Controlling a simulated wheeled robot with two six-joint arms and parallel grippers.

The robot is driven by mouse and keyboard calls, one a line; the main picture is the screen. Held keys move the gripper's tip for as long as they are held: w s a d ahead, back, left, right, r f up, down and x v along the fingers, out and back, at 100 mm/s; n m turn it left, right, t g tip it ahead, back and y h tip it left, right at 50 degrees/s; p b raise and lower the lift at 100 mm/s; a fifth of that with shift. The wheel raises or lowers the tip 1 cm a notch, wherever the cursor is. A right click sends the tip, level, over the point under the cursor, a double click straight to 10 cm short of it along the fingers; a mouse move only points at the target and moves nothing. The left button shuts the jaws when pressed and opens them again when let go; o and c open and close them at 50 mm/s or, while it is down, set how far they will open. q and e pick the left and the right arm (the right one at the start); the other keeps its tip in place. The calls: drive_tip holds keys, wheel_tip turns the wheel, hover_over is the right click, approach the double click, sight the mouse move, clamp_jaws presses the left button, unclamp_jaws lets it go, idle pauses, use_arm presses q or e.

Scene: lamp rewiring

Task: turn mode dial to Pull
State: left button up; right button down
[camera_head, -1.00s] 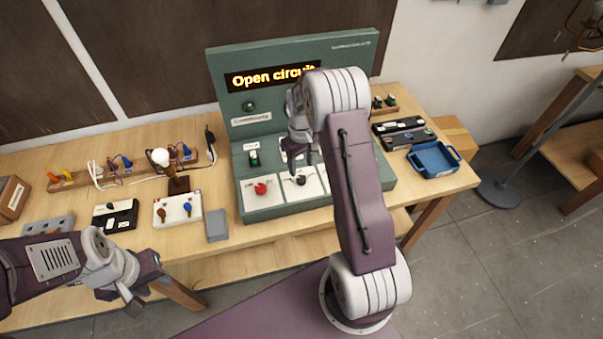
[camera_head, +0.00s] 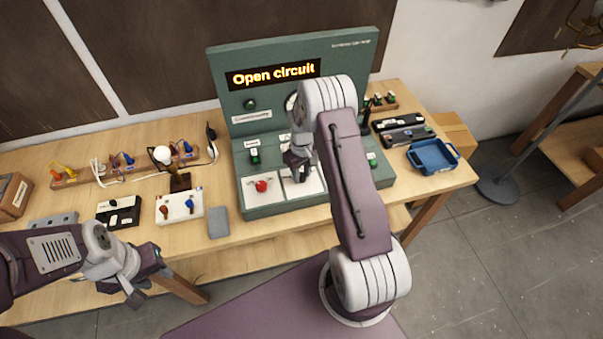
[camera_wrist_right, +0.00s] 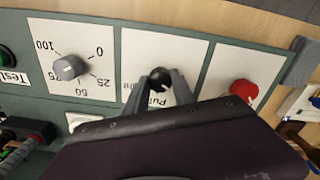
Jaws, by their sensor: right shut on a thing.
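The mode dial is a small black knob (camera_wrist_right: 160,77) on a white plate of the green test panel (camera_head: 290,52), seen in the right wrist view. My right gripper (camera_wrist_right: 163,88) is shut on this black knob, with one finger on each side of it. Lettering that looks like "Pull" shows beside the knob, partly covered by the fingers. In the head view my right gripper (camera_head: 298,168) stands over the panel's sloped front and hides the knob. My left gripper (camera_head: 138,291) hangs empty in front of the table's edge, its fingers apart.
A red knob (camera_head: 261,186) sits beside the dial's plate, and a grey 0-100 knob (camera_wrist_right: 69,67) is on its other side. The panel display (camera_head: 273,75) reads "Open circuit". A blue tray (camera_head: 433,156) is at the right; a lamp and several switch boards stand at the left.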

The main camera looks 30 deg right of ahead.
drive_tip(key=m+b, duration=0.1)
drive_tip(key=m, duration=0.4)
drive_tip(key=shift+w+m, duration=0.1)
drive_tip(key=shift+m, duration=0.3)
drive_tip(key=m+b, duration=0.1)
drive_tip(key=m, duration=0.4)
drive_tip(key=shift+r+m, duration=0.1)
drive_tip(key=shift+m, duration=0.3)
drive_tip(key=shift+w, duration=0.1)
drive_tip(key=c, duration=1.1)
unclamp_jaws()
drive_tip(key=shift+o, duration=0.2)
drive_tip(key=shift+a, duration=0.1)
